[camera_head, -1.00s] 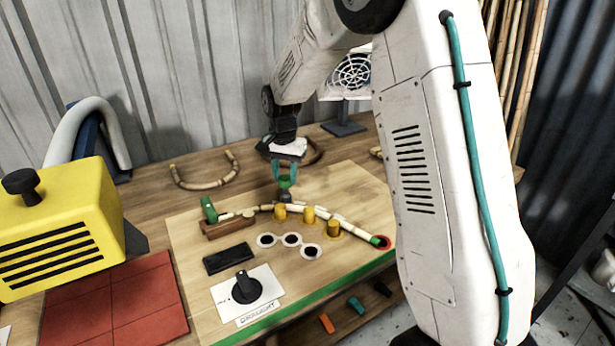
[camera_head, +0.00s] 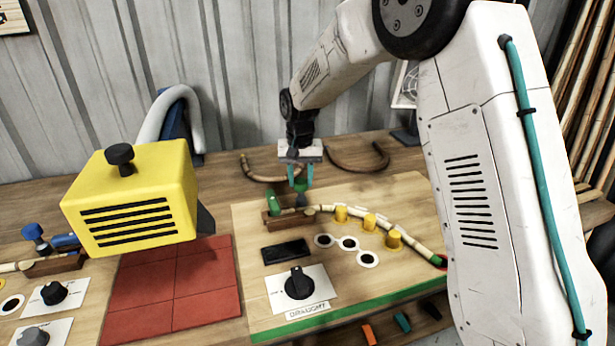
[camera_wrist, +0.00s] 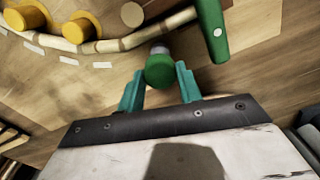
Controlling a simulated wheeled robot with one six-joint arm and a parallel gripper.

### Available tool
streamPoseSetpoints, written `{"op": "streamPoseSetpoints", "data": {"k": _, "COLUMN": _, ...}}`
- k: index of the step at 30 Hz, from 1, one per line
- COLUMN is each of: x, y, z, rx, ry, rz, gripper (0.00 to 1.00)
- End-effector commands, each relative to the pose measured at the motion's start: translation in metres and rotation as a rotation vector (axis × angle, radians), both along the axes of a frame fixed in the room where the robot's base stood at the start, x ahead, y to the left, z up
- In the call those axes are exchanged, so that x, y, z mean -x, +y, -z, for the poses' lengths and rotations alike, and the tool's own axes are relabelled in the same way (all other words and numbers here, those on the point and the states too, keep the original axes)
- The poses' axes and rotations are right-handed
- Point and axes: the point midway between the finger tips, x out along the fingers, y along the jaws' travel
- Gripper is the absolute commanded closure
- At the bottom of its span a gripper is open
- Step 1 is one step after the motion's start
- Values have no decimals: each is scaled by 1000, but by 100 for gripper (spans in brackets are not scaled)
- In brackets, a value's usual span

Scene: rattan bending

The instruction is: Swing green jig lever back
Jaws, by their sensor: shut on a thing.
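My gripper (camera_head: 300,186) is closed around a green round knob (camera_wrist: 160,72) with a grey lower part, close behind the pale cane. The knob also shows in the head view (camera_head: 300,187). A separate green lever (camera_head: 274,203) stands on a brown block at the cane's left end. It shows in the wrist view (camera_wrist: 211,30) just beyond my fingers, apart from them. The cane (camera_head: 418,245) curves along the yellow pegs (camera_head: 369,222) to a green tip at a red mark. I cannot tell what the knob's foot joins.
The jig board (camera_head: 365,292) carries a black dial (camera_head: 298,282), a dark block (camera_head: 286,251) and several white-ringed holes. A yellow machine (camera_head: 135,195) and red mat (camera_head: 180,290) stand to the left. Bent canes (camera_head: 360,165) lie behind.

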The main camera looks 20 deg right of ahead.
Motion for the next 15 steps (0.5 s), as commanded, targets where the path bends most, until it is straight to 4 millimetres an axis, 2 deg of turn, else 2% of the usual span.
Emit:
{"op": "streamPoseSetpoints", "data": {"k": 12, "x": 1, "y": 7, "z": 1, "rx": -3, "ry": 3, "rz": -14, "gripper": 100}}
{"op": "streamPoseSetpoints", "data": {"k": 13, "x": 2, "y": 7, "z": 1, "rx": -3, "ry": 3, "rz": -14, "gripper": 62}}
{"op": "streamPoseSetpoints", "data": {"k": 15, "x": 1, "y": 7, "z": 1, "rx": -3, "ry": 3, "rz": -14, "gripper": 43}}
